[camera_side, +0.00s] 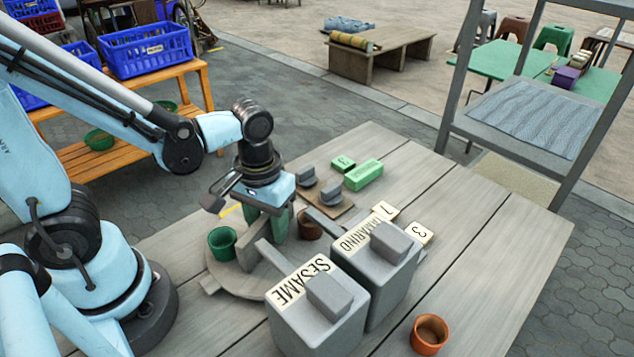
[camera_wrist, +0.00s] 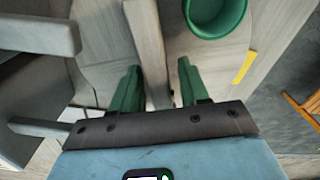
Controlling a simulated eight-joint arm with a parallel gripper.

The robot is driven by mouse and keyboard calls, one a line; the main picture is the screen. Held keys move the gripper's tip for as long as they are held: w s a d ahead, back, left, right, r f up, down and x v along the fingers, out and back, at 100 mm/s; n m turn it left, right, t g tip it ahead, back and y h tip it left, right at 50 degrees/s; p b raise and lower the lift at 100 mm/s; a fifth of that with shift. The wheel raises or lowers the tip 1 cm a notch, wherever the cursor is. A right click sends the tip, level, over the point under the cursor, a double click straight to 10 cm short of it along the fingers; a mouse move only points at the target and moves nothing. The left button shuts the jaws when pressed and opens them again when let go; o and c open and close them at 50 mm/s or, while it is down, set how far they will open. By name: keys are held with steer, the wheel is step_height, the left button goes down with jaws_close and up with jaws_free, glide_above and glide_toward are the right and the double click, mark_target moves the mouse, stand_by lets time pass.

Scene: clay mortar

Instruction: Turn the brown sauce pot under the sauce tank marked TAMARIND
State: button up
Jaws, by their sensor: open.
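The brown sauce pot (camera_side: 308,224) stands behind the tanks, right of my gripper; I do not see it in the wrist view. The grey TAMARIND tank (camera_side: 390,285) stands right of the SESAME tank (camera_side: 325,325). A round wooden turntable (camera_side: 228,280) carries a green pot (camera_side: 222,243), which also shows in the wrist view (camera_wrist: 216,14). My gripper (camera_side: 267,225) points down over the turntable. Its green fingers are open in the wrist view (camera_wrist: 158,72), one on each side of an upright wooden bar (camera_wrist: 148,45). I cannot tell whether they touch it.
An orange pot (camera_side: 430,335) stands at the table's front. The right side of the table (camera_side: 500,225) is clear. A metal shelf (camera_side: 520,125) rises at the right.

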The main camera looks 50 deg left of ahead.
mark_target(265, 215)
steer(key=shift+f, duration=0.1)
jaws_close()
stand_by(0.3)
steer(key=m, duration=0.5)
stand_by(0.4)
jaws_free()
step_height(265, 215, up, 12)
stand_by(1.0)
